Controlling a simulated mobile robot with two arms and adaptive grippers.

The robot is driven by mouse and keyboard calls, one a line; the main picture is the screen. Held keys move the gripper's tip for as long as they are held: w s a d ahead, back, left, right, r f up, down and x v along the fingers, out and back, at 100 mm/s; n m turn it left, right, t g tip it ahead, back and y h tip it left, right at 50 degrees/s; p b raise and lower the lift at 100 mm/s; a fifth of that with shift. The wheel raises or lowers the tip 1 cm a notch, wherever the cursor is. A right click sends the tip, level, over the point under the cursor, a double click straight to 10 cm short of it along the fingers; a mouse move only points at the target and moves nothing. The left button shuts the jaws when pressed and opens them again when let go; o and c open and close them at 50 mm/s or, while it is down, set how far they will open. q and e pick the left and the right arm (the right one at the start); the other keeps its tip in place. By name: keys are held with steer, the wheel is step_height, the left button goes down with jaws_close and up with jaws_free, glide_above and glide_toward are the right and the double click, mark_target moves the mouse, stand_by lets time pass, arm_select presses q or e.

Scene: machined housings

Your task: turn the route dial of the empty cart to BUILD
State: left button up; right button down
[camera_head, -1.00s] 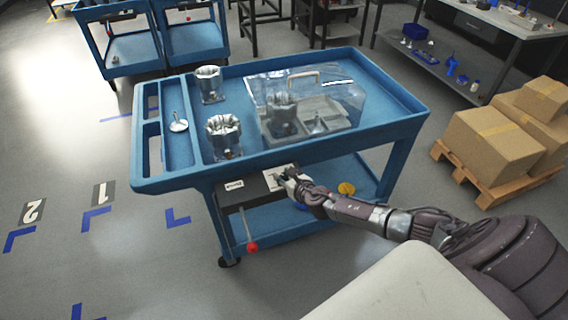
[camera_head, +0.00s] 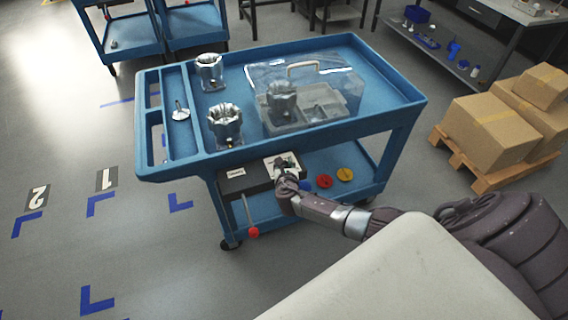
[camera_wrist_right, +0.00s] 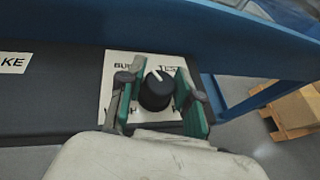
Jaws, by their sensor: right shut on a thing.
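The route dial (camera_wrist_right: 156,92) is a black round knob on a white label plate (camera_wrist_right: 117,65) in the right wrist view. Its white pointer line points up, between the BUILD corner at top left and TEST at top right. The lower labels are partly covered by my fingers. My right gripper (camera_wrist_right: 160,98) is shut on the dial, one green-padded finger on each side. In the head view my right gripper (camera_head: 284,177) is at the front of the blue cart (camera_head: 400,105), below its top tray. This cart carries housings, so it is not empty. My left gripper is not in view.
Two metal housings (camera_head: 225,122) and a clear lidded case (camera_head: 345,85) stand on the cart. A red-knobbed lever (camera_head: 253,232) hangs beside the dark box (camera_head: 240,178). Coloured discs (camera_head: 345,174) lie on the lower shelf. Cartons (camera_head: 490,135) stand right; other carts (camera_head: 130,45) stand behind.

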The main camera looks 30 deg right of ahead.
steer(key=c, duration=0.8)
jaws_free()
steer(key=v, duration=1.2)
